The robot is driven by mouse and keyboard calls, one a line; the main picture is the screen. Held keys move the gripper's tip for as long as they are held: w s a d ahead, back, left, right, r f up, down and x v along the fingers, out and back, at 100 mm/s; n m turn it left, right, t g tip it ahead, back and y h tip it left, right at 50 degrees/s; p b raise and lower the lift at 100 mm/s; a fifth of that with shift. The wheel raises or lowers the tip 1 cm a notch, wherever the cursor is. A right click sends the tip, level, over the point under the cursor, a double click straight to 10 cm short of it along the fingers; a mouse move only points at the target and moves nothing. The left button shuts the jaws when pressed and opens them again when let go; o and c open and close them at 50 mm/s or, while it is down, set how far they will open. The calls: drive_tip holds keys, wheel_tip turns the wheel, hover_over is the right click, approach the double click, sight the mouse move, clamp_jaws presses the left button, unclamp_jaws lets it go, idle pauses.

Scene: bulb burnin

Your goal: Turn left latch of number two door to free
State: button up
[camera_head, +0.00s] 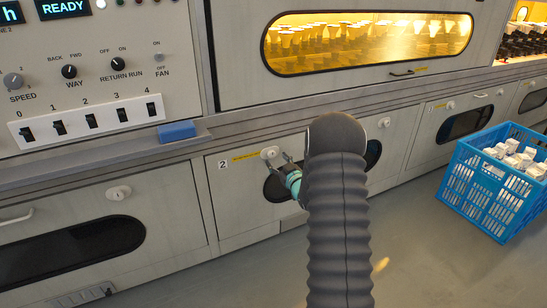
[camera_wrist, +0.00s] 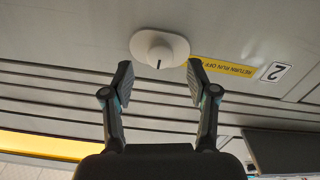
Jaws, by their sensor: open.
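The number two door (camera_head: 235,205) is a pale panel below the ledge, marked with a "2" plate (camera_head: 223,165). Its left latch (camera_head: 269,152) is a white round knob on an oval plate. The latch also shows large in the wrist view (camera_wrist: 160,48), with a short dark upright mark on the knob. My gripper (camera_wrist: 159,80) is open, its two fingertips to either side and just short of the latch, not closed on it. In the head view my gripper (camera_head: 280,162) is at the latch, and my arm hides the middle of the door.
The door's right latch (camera_head: 384,122) is to the right of my arm. A yellow "RETURN RUN OFF" label (camera_wrist: 222,66) is beside the left latch. A blue crate (camera_head: 480,200) of white boxes stands on the floor at right. A blue block (camera_head: 177,131) lies on the ledge.

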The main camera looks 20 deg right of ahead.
sight(272, 155)
drive_tip(key=shift+w+a, duration=0.1)
drive_tip(key=shift+w, duration=1.55)
clamp_jaws()
